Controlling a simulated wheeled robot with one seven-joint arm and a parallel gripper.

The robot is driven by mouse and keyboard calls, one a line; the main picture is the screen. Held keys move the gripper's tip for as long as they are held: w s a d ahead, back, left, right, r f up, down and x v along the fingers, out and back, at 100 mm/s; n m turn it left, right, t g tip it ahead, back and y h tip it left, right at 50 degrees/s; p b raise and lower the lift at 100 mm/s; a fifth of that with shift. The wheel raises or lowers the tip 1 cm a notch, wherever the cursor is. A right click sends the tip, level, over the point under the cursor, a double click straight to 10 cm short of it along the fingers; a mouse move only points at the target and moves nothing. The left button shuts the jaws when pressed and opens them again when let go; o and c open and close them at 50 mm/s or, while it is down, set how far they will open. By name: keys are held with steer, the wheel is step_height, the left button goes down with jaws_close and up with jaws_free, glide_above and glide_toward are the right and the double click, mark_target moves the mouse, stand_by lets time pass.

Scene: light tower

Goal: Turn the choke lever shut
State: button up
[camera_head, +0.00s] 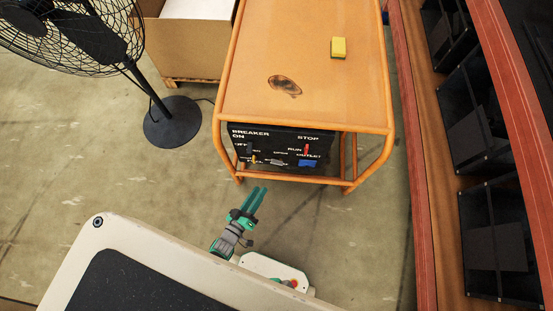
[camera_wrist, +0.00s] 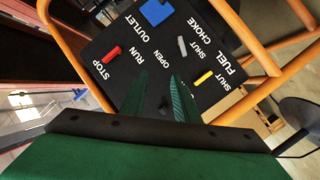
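The orange-framed generator (camera_head: 305,90) has a black control panel (camera_head: 290,140) on its near end. The grey choke lever (camera_wrist: 182,47) sits on that panel beside the words CHOKE and SHUT; it also shows small in the head view (camera_head: 277,162). A yellow fuel lever (camera_wrist: 204,78) is below it in the wrist view. A red STOP/RUN lever (camera_wrist: 111,53) and a blue outlet (camera_wrist: 157,12) are on the same panel. My gripper (camera_head: 259,189) is in front of the panel, fingers parted and empty, touching no lever. In the wrist view its fingers (camera_wrist: 160,85) overlap the panel's lower part.
Orange frame bars surround the panel. A yellow sponge (camera_head: 338,48) lies on the generator's top. A black fan (camera_head: 172,122) stands at left near a cardboard box (camera_head: 190,45). Shelving (camera_head: 470,130) lines the right. The floor before the panel is clear.

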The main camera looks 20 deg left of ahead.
steer(key=s+d+r+m, duration=0.3)
steer(key=s+d+r, duration=0.3)
steer(key=r, duration=0.3)
steer(key=shift+s+r+m+g, duration=0.2)
steer(key=shift+s+m+g, duration=0.1)
steer(key=shift+s, duration=0.1)
steer(key=shift+o, duration=0.4)
steer(key=s+d+r+m, duration=0.1)
steer(key=s+d+r, duration=0.2)
steer(key=r, duration=0.4)
steer(key=shift+d+m, duration=0.3)
steer(key=shift+d, duration=0.45)
steer(key=d+r+m+y, duration=0.1)
steer(key=d+r, duration=0.2)
steer(key=r, duration=0.5)
steer(key=s+d+r+m+y, duration=0.1)
steer(key=d+r, duration=0.2)
steer(key=r, duration=0.5)
steer(key=shift+d+r, duration=0.35)
steer(key=shift+d, duration=0.05)
